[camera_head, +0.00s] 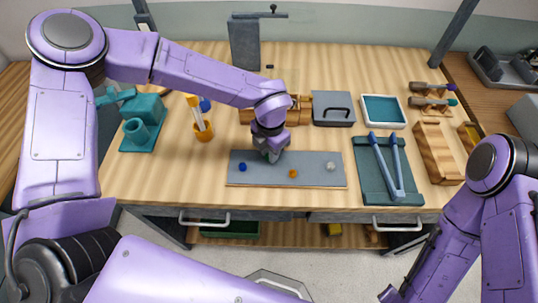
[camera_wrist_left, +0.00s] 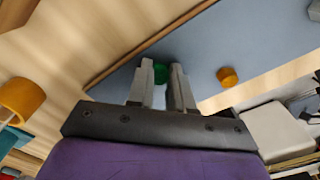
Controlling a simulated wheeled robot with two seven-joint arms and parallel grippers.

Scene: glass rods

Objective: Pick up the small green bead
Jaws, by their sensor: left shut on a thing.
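The small green bead (camera_wrist_left: 161,74) shows in the left wrist view between the tips of my left gripper's fingers. My left gripper (camera_wrist_left: 168,82) is shut on it, over the blue-grey mat. In the head view my left gripper (camera_head: 272,155) points down at the upper edge of the mat (camera_head: 310,178), and the bead is hidden there. How far the bead is from the mat is hard to tell. The fingers of my right gripper do not show; only part of that arm is at the lower right.
On the mat lie a blue bead (camera_head: 243,167), an orange bead (camera_head: 293,174) and a pale bead (camera_head: 331,167). Blue tongs (camera_head: 388,168) lie on a teal tray (camera_head: 365,190) to the right. An orange cup (camera_head: 204,134) with rods stands to the left.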

